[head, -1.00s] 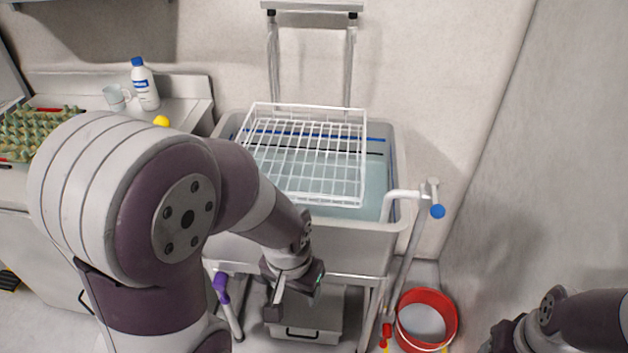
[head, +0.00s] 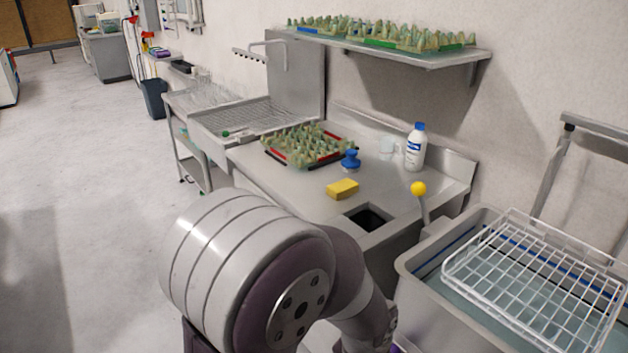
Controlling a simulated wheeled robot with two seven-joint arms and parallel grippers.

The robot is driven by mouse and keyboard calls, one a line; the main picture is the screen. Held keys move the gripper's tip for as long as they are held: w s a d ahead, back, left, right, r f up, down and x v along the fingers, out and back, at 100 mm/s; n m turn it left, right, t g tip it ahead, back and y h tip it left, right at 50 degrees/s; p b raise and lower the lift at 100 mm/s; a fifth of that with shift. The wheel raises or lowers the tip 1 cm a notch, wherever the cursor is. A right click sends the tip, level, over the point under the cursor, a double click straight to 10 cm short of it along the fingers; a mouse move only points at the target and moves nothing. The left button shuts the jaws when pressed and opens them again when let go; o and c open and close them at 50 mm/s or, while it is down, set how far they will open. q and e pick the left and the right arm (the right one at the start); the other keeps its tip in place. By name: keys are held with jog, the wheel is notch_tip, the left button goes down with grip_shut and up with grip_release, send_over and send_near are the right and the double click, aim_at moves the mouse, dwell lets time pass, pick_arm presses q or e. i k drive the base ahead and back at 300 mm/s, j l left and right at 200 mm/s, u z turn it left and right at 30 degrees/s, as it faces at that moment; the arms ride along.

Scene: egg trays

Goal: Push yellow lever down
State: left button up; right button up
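The yellow lever shows as a round yellow knob (head: 418,188) on a short grey stem in the head view. It stands upright between the steel counter and the grey tub, right of the square opening in the counter. My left arm rises in the foreground, below and left of the lever. Its gripper is out of view at the bottom edge. My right gripper is also out of view.
A white wire rack (head: 535,285) lies over the grey tub (head: 420,290) at right. The steel counter (head: 290,190) holds a yellow sponge (head: 342,189), a blue-handled brush (head: 350,160), a white bottle (head: 414,148) and an egg tray (head: 305,145). A shelf (head: 400,55) hangs above.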

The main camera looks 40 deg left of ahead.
aim_at(418, 188)
jog(key=u, duration=0.8)
jog(key=i+j+u, duration=0.2)
jog(key=i, duration=0.5)
jog(key=i+j+u, duration=0.2)
jog(key=i, duration=0.55)
jog(key=l, duration=0.1)
